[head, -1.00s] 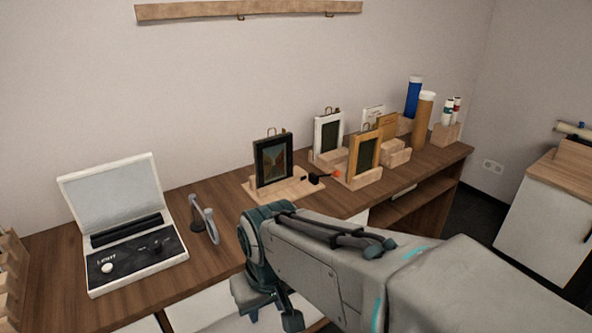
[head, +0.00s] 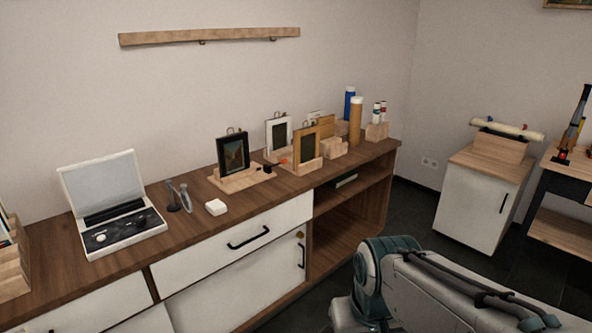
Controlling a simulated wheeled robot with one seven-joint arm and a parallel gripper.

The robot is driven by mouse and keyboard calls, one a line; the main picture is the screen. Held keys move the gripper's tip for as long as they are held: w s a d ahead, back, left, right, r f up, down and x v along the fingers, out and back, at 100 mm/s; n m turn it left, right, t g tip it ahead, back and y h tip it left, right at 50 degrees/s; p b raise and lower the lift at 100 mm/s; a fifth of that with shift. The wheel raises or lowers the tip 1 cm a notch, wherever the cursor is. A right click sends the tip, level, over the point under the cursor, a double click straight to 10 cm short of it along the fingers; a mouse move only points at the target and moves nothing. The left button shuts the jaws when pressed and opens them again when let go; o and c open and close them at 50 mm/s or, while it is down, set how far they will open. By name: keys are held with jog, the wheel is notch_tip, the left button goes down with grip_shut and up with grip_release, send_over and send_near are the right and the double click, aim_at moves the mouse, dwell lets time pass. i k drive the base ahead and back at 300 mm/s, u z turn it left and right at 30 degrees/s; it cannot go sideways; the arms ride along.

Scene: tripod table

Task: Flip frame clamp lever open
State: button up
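A black picture frame (head: 233,152) stands upright on a light wooden base (head: 240,181) on the long brown counter. A small black clamp (head: 268,169) sits at the right end of that base. A lever with an orange-red tip (head: 283,161) reaches to the right from the clamp. It looks low and close to level, but it is too small to tell its exact position. My arm fills the bottom right corner, well in front of the counter and apart from the frame. My gripper's fingers do not show.
More framed pictures (head: 305,147) on wooden stands are close to the right of the lever. Floor is free between the counter and a white cabinet (head: 480,200).

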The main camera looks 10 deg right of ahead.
aim_at(284, 161)
jog(key=u, duration=0.55)
jog(key=i, duration=0.65)
jog(key=u, duration=0.55)
jog(key=i, duration=0.65)
jog(key=z, duration=0.8)
jog(key=i, duration=0.55)
jog(key=z, duration=0.6)
jog(key=k, duration=0.5)
jog(key=i, duration=0.5)
